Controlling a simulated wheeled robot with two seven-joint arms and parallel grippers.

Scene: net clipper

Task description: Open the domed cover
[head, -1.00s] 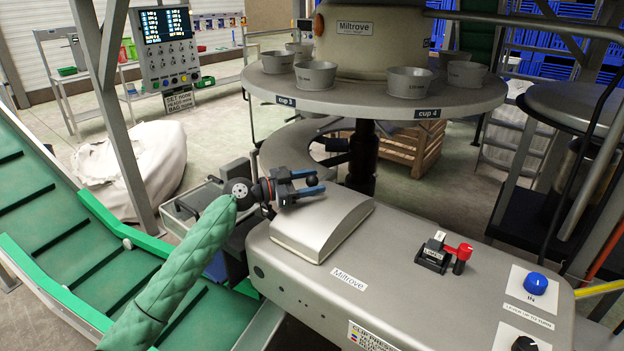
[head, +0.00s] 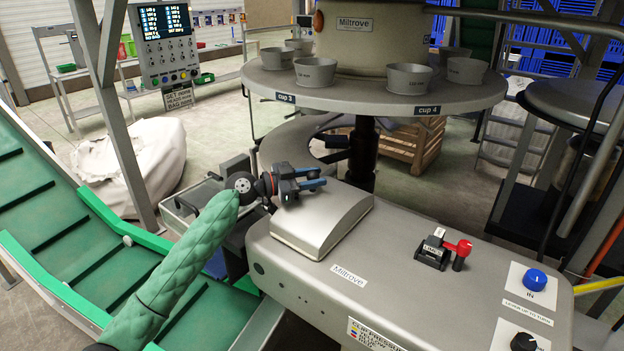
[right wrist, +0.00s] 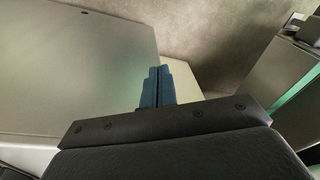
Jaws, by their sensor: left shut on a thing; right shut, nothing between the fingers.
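The domed cover (head: 325,222), a silver box lid with a curved top, sits at the left end of the grey clipper machine (head: 400,285) and looks closed. My left gripper (head: 316,179) reaches in from the left at the cover's back edge. Its blue fingers are shut on the cover's dark round knob, which the fingers now mostly hide. My right gripper (right wrist: 158,88) shows only in the right wrist view; its blue fingers are together and empty, near a pale grey surface.
A round table with several metal cups (head: 408,80) is behind. A green conveyor (head: 60,235) runs along the left. The space above the cover is clear.

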